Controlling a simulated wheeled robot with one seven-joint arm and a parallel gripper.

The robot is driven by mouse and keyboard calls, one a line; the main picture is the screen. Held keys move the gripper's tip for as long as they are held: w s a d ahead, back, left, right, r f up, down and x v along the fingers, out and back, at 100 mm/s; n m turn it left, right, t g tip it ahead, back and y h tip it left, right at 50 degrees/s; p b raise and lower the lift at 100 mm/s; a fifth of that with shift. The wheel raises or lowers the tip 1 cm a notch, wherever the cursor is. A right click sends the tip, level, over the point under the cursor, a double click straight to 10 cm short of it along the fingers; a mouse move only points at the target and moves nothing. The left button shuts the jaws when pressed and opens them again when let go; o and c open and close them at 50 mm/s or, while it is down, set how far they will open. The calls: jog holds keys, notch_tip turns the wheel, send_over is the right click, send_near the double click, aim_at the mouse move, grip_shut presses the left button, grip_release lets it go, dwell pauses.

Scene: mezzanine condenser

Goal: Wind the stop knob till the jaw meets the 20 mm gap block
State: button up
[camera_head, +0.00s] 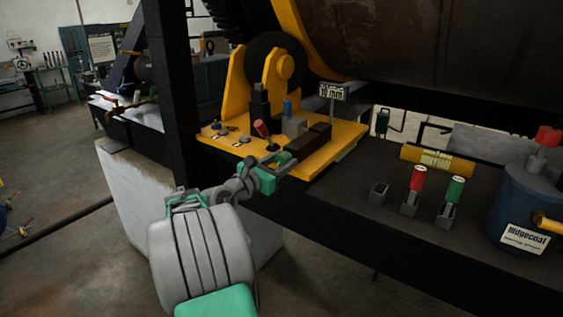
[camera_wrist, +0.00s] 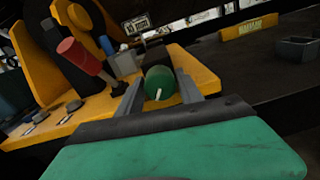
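A round dark green knob (camera_wrist: 160,82) with a white mark sits at the front of a yellow plate. It also shows in the head view (camera_head: 284,159). My gripper (camera_wrist: 160,88) reaches it from the front, one grey finger on each side. A thin gap seems to show beside the knob, so the fingers look open around it. Behind it stand a grey block (camera_head: 294,126), which may be the jaw, and a small blue piece (camera_head: 287,107), perhaps the gap block. A dark rail (camera_head: 309,139) lies to their right. The jaw's gap is too small to judge.
A red-handled lever (camera_wrist: 82,55) leans close left of my gripper. A small sign (camera_head: 332,92) ending in "mm" stands behind the plate (camera_head: 330,155). On the dark bench to the right are red (camera_head: 417,178) and green (camera_head: 455,189) handled pieces and a blue canister (camera_head: 522,205).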

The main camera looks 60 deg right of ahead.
grip_shut()
jog(key=shift+m, duration=0.9)
jog(key=shift+o, duration=2)
grip_release()
jog(key=shift+a, duration=0.1)
jog(key=shift+w+a+b, duration=0.15)
jog(key=shift+a+b, duration=0.15)
jog(key=shift+a, duration=0.1)
jog(key=w+a+b, duration=0.1)
jog(key=a, duration=0.5)
jog(key=shift+a, duration=0.4)
jog(key=shift+w, duration=0.1)
